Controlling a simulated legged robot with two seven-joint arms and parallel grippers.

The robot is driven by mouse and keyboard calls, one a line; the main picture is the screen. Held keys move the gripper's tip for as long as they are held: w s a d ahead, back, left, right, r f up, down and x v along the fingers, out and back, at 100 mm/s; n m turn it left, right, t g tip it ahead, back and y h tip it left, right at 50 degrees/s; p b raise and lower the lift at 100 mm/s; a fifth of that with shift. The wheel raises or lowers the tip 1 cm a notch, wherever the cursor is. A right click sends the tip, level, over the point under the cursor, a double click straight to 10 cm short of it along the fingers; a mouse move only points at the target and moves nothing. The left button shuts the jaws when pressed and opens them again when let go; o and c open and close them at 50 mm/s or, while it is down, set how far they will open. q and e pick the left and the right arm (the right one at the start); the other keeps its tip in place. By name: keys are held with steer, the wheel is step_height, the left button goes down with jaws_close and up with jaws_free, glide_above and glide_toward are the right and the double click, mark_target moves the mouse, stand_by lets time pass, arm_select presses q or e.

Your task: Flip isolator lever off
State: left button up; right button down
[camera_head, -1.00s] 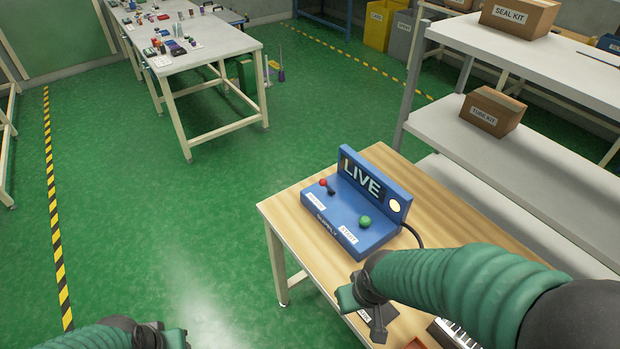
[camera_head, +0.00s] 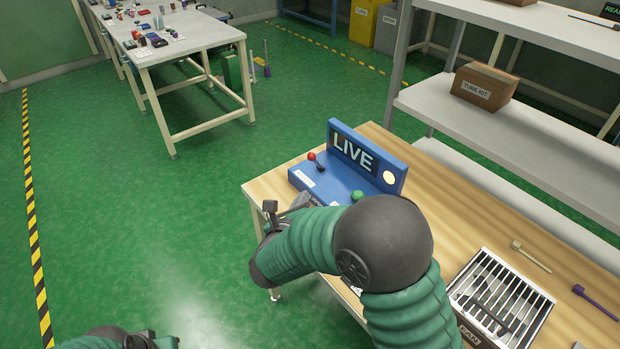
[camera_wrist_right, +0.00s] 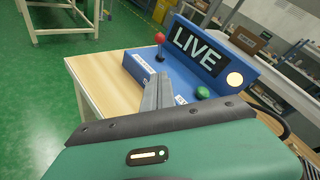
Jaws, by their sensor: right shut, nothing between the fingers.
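The blue isolator box (camera_head: 335,183) stands on the wooden bench, with a LIVE sign (camera_head: 352,153) on its raised back panel and a lit pale lamp (camera_head: 389,177). Its lever, a black stem with a red knob (camera_head: 311,156), leans toward the box's left; the knob also shows in the right wrist view (camera_wrist_right: 159,38). A green knob (camera_head: 357,196) is partly hidden by my arm. My right gripper (camera_head: 288,208) is shut and empty at the box's front left, apart from the lever; its fingers (camera_wrist_right: 157,90) point toward the lever. My left gripper (camera_head: 143,341) is partly cut off at the bottom.
A slatted tray (camera_head: 500,300) and small tools, one pale (camera_head: 532,257) and one purple (camera_head: 596,301), lie on the bench's right. Shelving with a TUBE KIT box (camera_head: 484,87) stands behind. A cluttered table (camera_head: 195,45) stands far left; the floor between is clear.

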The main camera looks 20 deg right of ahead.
steer(key=shift+s+d+r+m, duration=0.1)
steer(key=shift+d+m, duration=0.15)
steer(key=shift+m, duration=0.05)
glide_toward(315, 160)
step_height(315, 160, down, 3)
steer(key=d, duration=0.2)
steer(key=w, duration=0.1)
steer(key=w+r, duration=0.1)
steer(key=w, duration=0.1)
steer(key=shift+w+d+p, duration=0.15)
steer(key=shift+d+p, duration=0.05)
steer(key=shift+p, duration=0.15)
steer(key=shift+w+r, duration=0.2)
steer(key=shift+w, duration=0.2)
steer(key=shift+r, duration=0.1)
